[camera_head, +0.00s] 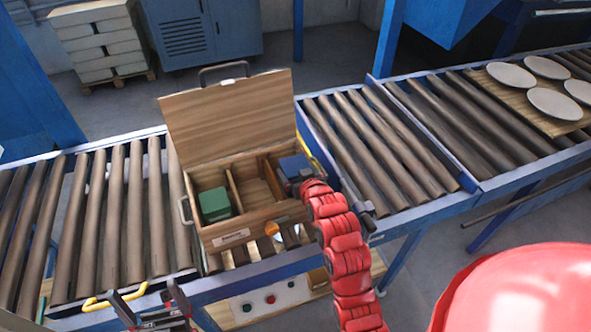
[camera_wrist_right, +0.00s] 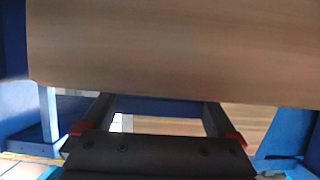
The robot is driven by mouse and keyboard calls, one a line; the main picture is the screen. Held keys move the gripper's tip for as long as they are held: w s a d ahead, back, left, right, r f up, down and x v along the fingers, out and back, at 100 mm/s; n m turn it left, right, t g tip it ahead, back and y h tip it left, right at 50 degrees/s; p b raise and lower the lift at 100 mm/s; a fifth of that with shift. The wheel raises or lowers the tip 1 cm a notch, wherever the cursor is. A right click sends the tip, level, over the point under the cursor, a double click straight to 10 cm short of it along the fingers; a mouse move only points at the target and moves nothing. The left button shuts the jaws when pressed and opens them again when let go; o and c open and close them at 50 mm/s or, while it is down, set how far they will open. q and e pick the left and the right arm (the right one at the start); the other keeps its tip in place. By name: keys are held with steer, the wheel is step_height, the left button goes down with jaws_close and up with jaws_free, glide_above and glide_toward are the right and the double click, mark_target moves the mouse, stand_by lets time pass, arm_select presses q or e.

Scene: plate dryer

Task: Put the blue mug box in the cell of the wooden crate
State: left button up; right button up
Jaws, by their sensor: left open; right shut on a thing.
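The wooden crate (camera_head: 277,213) stands on the roller conveyor with its lid (camera_head: 228,108) raised. It has three cells in a row. A green box (camera_head: 215,204) sits in the left cell and the middle cell is empty. The blue mug box (camera_head: 292,165) is at the right cell, its top near rim height; how deep it sits is hidden. My right gripper (camera_head: 304,180) is shut on it, the red arm reaching up from below. The right wrist view shows a dark blue surface (camera_wrist_right: 165,106) between the fingers. My left gripper (camera_head: 152,305) is open and empty, low in front of the conveyor.
Rollers (camera_head: 110,205) run free to the left of the crate, and more (camera_head: 375,140) to the right. White plates (camera_head: 555,104) lie on a wooden board at the far right. A control panel (camera_head: 270,300) is below the crate. In the wrist view, a wooden panel (camera_wrist_right: 170,50) fills the top.

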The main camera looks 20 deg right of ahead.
steer(key=shift+f+b, duration=0.35)
steer(key=shift+f, duration=0.15)
steer(key=o, duration=1.4)
steer(key=shift+r, duration=0.1)
